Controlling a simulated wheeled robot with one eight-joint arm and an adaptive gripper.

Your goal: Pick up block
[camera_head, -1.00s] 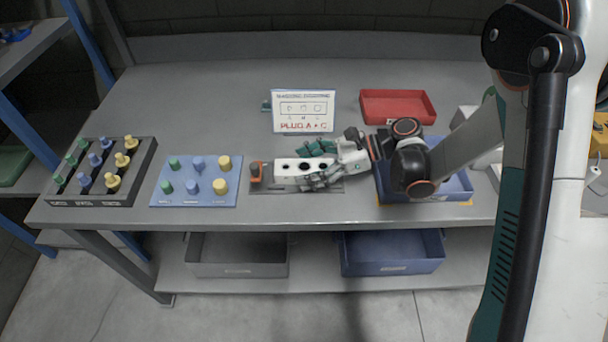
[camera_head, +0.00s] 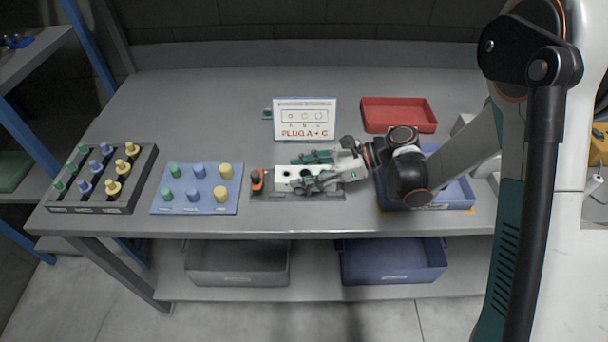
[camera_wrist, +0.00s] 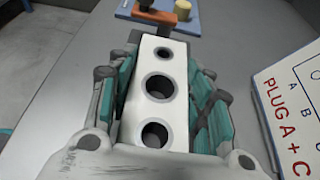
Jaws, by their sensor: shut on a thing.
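The white block (camera_head: 288,172) lies level at the front middle of the table, in or just above its dark fixture (camera_head: 276,191). In the wrist view the block (camera_wrist: 157,78) shows three round holes in a row, the smallest at the far end. My gripper (camera_head: 316,170) reaches in from the right and is shut on the block; its teal-padded fingers (camera_wrist: 161,98) lie along both long sides. The fingers hide part of the block in the head view, and I cannot tell whether its underside touches the fixture.
An orange and black clamp (camera_head: 257,180) stands at the fixture's left end. A sign reading PLUG A + C (camera_head: 305,118) stands behind. A blue board of pegs (camera_head: 163,204) and a black rack (camera_head: 103,208) are left. A red tray (camera_head: 398,101) and blue bin (camera_head: 456,204) are right.

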